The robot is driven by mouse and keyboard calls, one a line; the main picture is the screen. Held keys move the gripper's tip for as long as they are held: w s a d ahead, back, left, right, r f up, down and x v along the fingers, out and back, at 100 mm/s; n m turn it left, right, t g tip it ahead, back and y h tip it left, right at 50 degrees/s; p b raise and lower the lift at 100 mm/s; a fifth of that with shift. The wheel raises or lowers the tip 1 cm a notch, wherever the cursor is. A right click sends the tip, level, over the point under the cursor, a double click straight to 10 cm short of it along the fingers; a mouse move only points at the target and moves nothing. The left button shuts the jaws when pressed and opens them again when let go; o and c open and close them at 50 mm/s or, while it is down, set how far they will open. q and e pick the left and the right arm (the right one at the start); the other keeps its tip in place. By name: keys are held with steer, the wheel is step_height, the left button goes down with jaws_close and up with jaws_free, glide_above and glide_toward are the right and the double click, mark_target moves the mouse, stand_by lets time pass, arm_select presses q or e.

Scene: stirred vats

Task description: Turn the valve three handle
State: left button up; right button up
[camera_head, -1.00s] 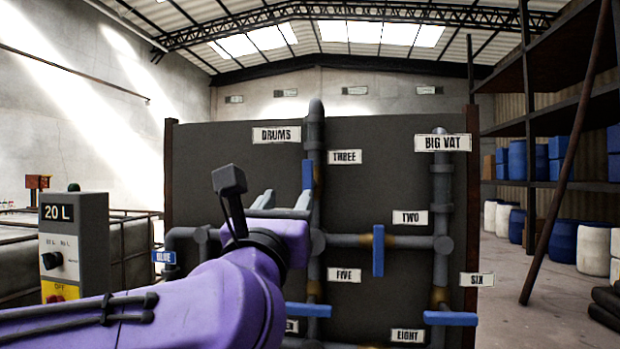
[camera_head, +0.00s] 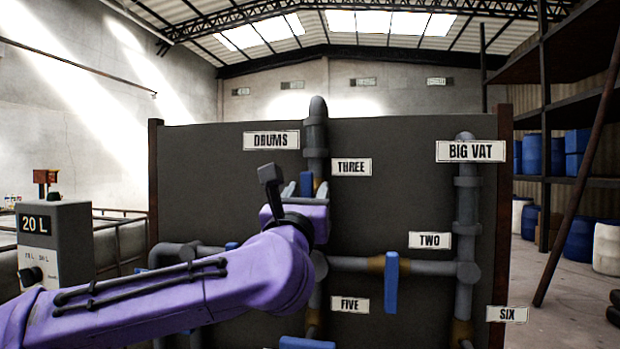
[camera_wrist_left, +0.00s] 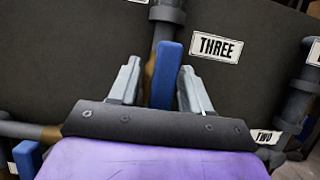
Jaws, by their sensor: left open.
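The valve three handle (camera_wrist_left: 165,75) is a blue bar standing upright along a grey vertical pipe, beside the sign THREE (camera_wrist_left: 216,47). In the head view the handle (camera_head: 306,184) shows just left of that sign (camera_head: 351,167), partly hidden by my gripper. My left gripper (camera_head: 305,188) is open. In the left wrist view its two grey fingers (camera_wrist_left: 158,85) stand one on each side of the handle, with a gap showing on both sides. I cannot tell how deep the handle sits between them. My right gripper is not in view.
A dark panel (camera_head: 225,150) carries the grey pipes. Another blue handle (camera_head: 391,282) hangs upright by the sign TWO (camera_head: 430,240), right of my wrist. A control box (camera_head: 55,240) marked 20 L stands at the left. Shelves with blue drums are at the far right.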

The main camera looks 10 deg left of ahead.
arm_select(q)
steer(key=shift+w+d+r, duration=0.1)
steer(key=shift+w+r, duration=0.25)
steer(key=shift+w, duration=0.05)
steer(key=shift+s, duration=0.1)
jaws_close()
